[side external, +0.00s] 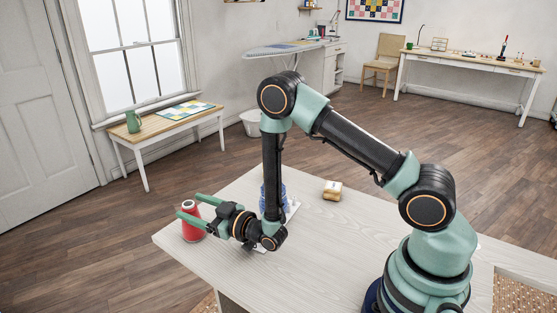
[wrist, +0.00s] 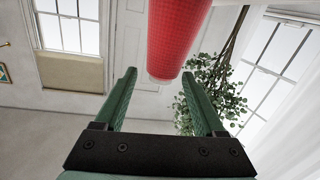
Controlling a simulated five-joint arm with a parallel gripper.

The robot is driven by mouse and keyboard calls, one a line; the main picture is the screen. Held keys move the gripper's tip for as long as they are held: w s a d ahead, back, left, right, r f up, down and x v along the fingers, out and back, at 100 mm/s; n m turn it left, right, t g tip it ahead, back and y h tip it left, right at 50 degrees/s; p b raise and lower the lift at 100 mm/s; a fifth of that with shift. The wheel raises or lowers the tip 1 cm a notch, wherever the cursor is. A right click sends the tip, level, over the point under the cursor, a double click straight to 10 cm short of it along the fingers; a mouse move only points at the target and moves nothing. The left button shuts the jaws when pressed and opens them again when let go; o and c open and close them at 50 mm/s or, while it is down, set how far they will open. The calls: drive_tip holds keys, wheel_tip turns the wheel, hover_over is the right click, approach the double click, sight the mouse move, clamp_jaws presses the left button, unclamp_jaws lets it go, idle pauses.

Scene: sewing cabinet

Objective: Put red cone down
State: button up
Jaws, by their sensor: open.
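The red cone (side external: 191,229) stands upright near the left corner of the pale work table (side external: 330,245) in the side view. My gripper (side external: 188,205) is level and open, its green fingers reaching left around the cone's upper part, one passing in front of it. In the wrist view the red cone (wrist: 178,35) shows at the top, its end between the two fingertips (wrist: 159,75) and closer to the right one. I cannot tell whether either finger touches it.
A blue object (side external: 284,196) stands on a white sheet behind my forearm, partly hidden. A small tan block (side external: 333,190) with a pale band lies to its right. The table's left edge is close to the cone. The table front is clear.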

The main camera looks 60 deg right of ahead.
sight(187, 204)
drive_tip(key=shift+w+a+f, duration=0.1)
drive_tip(key=shift+w, duration=1.25)
drive_tip(key=shift+w+a+f, duration=0.1)
drive_tip(key=shift+w, duration=1.25)
clamp_jaws()
